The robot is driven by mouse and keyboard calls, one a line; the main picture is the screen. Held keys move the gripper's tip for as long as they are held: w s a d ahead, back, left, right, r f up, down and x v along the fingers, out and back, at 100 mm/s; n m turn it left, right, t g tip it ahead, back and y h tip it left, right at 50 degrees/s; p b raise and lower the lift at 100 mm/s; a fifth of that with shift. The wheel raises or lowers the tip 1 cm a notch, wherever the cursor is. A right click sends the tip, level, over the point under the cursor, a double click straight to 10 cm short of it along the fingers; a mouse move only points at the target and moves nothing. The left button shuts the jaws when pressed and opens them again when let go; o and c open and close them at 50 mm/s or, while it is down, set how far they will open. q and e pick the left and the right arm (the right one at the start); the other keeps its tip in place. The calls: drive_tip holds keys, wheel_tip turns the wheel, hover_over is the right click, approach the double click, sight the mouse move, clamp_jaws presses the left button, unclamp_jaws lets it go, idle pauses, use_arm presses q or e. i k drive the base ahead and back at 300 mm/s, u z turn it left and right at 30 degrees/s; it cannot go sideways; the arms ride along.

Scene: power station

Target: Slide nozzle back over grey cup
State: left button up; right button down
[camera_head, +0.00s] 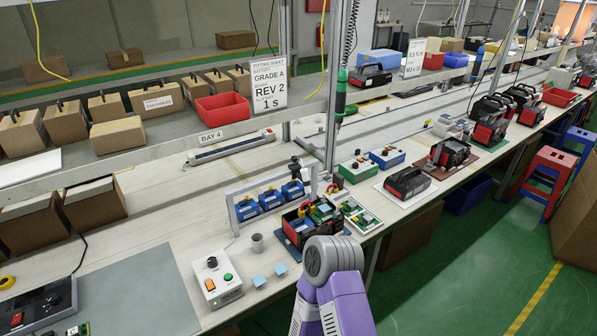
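The grey cup (258,243) is a small upright cup on the bench, left of the open red-and-black battery unit. A white gantry frame (236,218) stands behind it. A dark upright part (296,168), which looks like the nozzle head, sits near the right end of the frame's crossbar. It is to the right of the cup and farther back, not above it. A purple and grey arm of mine rises from the bottom middle, its round grey joint in front of the battery unit. No gripper fingers show.
A control box (216,281) with green and red buttons stands in front of the cup. Several blue packs (271,200) stand under the frame. A green hanging tool (341,95) hangs behind.

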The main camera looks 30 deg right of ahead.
sight(297, 173)
drive_tip(key=z, duration=0.55)
drive_tip(key=k, duration=0.65)
drive_tip(key=z, duration=0.8)
drive_tip(key=i, duration=0.9)
drive_tip(key=u, duration=0.15)
